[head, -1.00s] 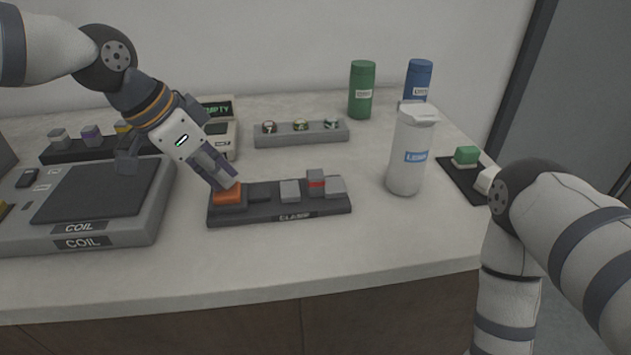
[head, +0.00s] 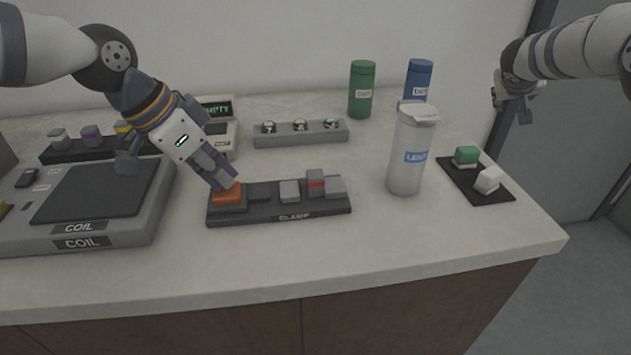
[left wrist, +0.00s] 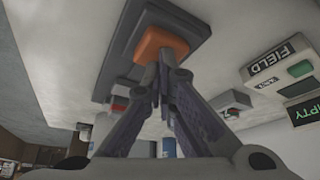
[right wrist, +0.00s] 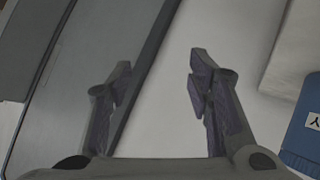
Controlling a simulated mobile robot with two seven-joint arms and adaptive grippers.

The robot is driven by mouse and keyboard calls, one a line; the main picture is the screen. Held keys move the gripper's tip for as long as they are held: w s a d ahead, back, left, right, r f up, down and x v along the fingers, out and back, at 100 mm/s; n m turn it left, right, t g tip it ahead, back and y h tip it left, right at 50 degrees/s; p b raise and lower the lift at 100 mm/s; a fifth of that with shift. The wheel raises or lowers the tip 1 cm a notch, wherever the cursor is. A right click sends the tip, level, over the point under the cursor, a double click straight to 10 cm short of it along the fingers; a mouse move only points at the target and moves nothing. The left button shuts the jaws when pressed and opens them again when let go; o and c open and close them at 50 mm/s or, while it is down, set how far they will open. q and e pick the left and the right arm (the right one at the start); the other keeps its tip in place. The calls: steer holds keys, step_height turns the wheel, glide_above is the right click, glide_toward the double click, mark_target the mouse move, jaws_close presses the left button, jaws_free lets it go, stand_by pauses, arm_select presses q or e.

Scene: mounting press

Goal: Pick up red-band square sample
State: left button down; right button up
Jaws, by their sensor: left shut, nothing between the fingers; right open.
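A grey block with a red band (head: 316,184) sits upright in the dark fixture labelled CLAMP (head: 285,215), between grey jaw blocks. A red band also shows in the left wrist view (left wrist: 118,106), partly behind my finger. My left gripper (head: 230,185) is shut and empty, its fingertips at the orange button (head: 226,196) on the fixture's left end; they appear to touch it. The button also shows in the left wrist view (left wrist: 165,45). My right gripper (right wrist: 160,75) is open and empty, raised at the upper right of the head view (head: 523,108), well away from the fixture.
A white lidded bottle (head: 408,160) stands right of the clamp. A black mat (head: 482,190) holds a green and a white block. Green (head: 362,90) and blue (head: 418,78) bottles stand behind. A grey rack (head: 300,137) lies behind the clamp, the COIL unit (head: 80,225) to its left.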

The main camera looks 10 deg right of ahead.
steer(key=w+a+r+m+t, duration=0.1)
steer(key=a+r, duration=0.3)
steer(key=r, duration=0.4)
steer(key=a+r+m+t+h, duration=0.1)
steer(key=a+r+m, duration=0.15)
steer(key=r, duration=0.65)
steer(key=w+a+r+m+t, duration=0.1)
steer(key=a+r+t, duration=0.1)
steer(key=a+r, duration=0.45)
steer(key=m+g+y, duration=1)
steer(key=g+y, duration=0.1)
steer(key=g, duration=0.1)
glide_above(316, 173)
steer(key=f, duration=1.9)
steer(key=shift+s+d+f, duration=0.1)
steer(key=shift+s+d, duration=0.3)
steer(key=f, duration=0.8)
steer(key=shift+w+a+f, duration=0.15)
steer(key=shift+w+a, duration=0.2)
steer(key=shift+f, duration=0.25)
jaws_close()
